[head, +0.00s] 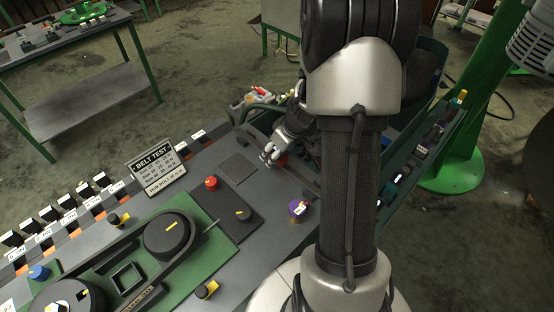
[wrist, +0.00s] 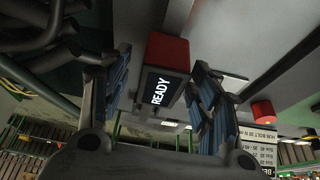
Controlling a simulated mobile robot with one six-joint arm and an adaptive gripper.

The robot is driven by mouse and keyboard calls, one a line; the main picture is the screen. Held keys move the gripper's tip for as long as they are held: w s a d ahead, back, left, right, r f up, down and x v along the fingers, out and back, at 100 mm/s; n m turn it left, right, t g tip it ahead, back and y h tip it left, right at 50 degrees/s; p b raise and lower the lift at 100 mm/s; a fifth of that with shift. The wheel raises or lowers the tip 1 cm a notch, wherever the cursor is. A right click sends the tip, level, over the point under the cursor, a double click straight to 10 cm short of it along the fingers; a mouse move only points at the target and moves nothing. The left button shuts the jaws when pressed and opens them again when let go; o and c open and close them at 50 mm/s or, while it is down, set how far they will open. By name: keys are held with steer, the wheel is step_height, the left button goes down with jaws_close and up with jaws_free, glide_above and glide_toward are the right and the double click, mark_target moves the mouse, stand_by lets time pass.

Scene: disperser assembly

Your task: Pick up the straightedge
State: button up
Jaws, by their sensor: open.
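I cannot make out a straightedge for certain in either view. My gripper (head: 268,156) is over the far end of the grey bench, partly hidden behind my arm. In the wrist view my gripper (wrist: 162,72) is open, with its two blue-lined fingers apart. Between the fingers shows a red block with a black READY face (wrist: 166,85). I cannot tell whether the fingers touch it. In the head view a bit of red (head: 282,159) shows beside my gripper.
A green post (head: 470,100) stands right. Another table (head: 75,40) is far left.

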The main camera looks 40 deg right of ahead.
steer(key=shift+f, duration=0.1)
steer(key=shift+c, duration=0.6)
jaws_close()
